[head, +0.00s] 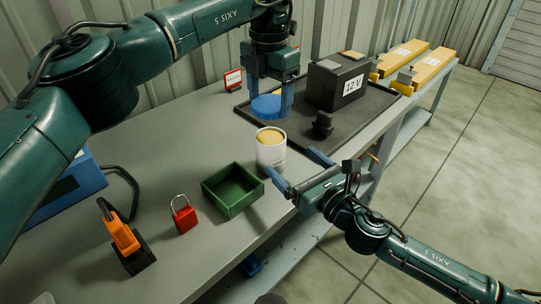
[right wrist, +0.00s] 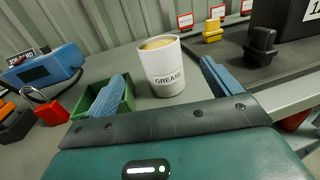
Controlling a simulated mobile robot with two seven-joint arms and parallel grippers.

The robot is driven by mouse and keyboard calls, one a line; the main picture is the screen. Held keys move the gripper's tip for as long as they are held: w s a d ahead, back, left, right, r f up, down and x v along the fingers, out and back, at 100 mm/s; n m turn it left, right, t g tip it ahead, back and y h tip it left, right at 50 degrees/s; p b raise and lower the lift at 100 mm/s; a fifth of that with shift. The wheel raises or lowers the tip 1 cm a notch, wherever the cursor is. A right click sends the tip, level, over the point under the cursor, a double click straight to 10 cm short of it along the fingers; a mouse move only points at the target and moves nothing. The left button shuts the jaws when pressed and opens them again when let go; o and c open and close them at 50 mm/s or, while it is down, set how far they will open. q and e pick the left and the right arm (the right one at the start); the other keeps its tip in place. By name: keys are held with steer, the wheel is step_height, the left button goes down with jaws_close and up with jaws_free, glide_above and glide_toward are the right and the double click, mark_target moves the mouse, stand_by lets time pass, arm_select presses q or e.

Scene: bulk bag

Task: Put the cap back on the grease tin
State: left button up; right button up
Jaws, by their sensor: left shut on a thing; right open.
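The grease tin (head: 270,152) is a white cylinder standing upright and uncapped on the grey bench, with yellow grease showing at its top. It also shows in the right wrist view (right wrist: 163,72) with its GREASE label. The blue cap (head: 266,107) is between the fingers of my left gripper (head: 271,100), which is shut on it behind the tin, by the black tray's left part. My right gripper (head: 302,172) is open near the bench's front edge. Its fingers point toward the tin and do not touch it; in the right wrist view the tin appears beyond and between them.
A green open box (head: 233,203), a red padlock (head: 184,214) and an orange tool (head: 122,238) stand left of the tin. The black tray (head: 345,130) holds a 12 V battery (head: 337,82) and a black knobbed part (head: 322,125). Yellow bars (head: 427,68) lie farther right.

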steer(key=x, duration=1)
steer(key=shift+w+a, duration=0.1)
steer(key=shift+a, duration=0.05)
steer(key=c, duration=1.5)
arm_select(q)
glide_above(269, 139)
steer(key=shift+f, duration=2.5)
arm_select(e)
steer(key=shift+o, duration=0.2)
arm_select(q)
steer(key=shift+f, duration=0.85)
steer(key=shift+s+f, duration=0.1)
steer(key=shift+f, duration=0.2)
